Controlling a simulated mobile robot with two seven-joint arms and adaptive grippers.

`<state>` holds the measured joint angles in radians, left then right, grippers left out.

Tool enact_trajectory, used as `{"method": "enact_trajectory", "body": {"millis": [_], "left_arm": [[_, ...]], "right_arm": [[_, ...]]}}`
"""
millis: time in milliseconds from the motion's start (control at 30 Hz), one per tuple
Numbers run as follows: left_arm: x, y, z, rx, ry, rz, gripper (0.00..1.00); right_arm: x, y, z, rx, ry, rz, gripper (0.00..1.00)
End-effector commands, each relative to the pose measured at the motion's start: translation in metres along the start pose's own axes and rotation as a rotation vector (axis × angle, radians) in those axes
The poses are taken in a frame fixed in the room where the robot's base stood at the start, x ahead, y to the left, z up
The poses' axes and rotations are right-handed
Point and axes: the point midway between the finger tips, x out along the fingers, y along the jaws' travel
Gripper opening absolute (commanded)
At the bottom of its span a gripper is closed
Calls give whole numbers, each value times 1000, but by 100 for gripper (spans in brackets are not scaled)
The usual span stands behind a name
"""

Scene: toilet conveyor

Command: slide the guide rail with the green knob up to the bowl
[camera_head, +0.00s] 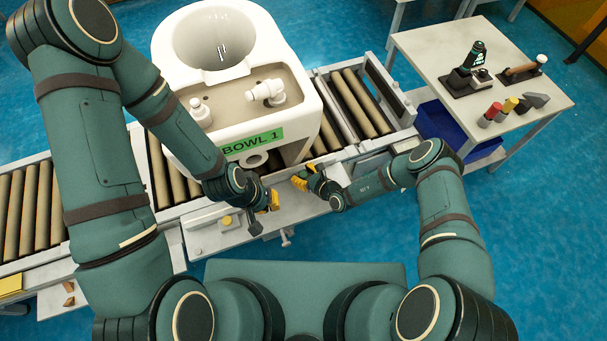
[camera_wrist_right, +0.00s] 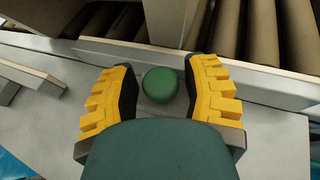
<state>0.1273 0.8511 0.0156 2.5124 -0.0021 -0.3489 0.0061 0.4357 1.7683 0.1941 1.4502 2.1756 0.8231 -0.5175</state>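The white bowl (camera_head: 305,110), with a green BOWL 1 label, stands on the roller conveyor in the head view. In the right wrist view, the round green knob (camera_wrist_right: 160,85) sits in front of a long grey rail (camera_wrist_right: 250,85) beside the rollers. My right gripper (camera_wrist_right: 163,95) is open, with one yellow-padded finger on each side of the knob and small gaps visible. In the head view my right gripper (camera_head: 306,181) is at the conveyor's front edge, just right of the bowl's front, and hides the knob. My left gripper (camera_head: 265,211) looks open and empty, below the bowl's label.
A yellow knob (camera_head: 227,221) sits on the front ledge, left of my left gripper. Conveyor rollers (camera_head: 352,105) continue right of the bowl. A side table (camera_head: 440,55) with tools stands at the right, above a blue bin (camera_head: 436,125).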

Motion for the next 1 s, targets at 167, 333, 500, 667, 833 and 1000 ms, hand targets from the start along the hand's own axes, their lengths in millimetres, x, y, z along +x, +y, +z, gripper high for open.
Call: {"method": "enact_trajectory", "body": {"millis": [167,333,500,667,833,1000], "left_arm": [[0,0,0,0,0,0,0],[0,0,0,0,0,0,0],[0,0,0,0,0,0,0],[0,0,0,0,0,0,0],[0,0,0,0,0,0,0],[0,0,0,0,0,0,0]], "right_arm": [[-2,0,0,0,-1,0,46],[-17,-1,0,1,0,0,46],[-50,-1,0,1,1,-1,46],[-83,-1,0,2,1,-1,46],[-108,-1,0,1,1,-1,46],[-118,0,0,0,0,0,46]]}}
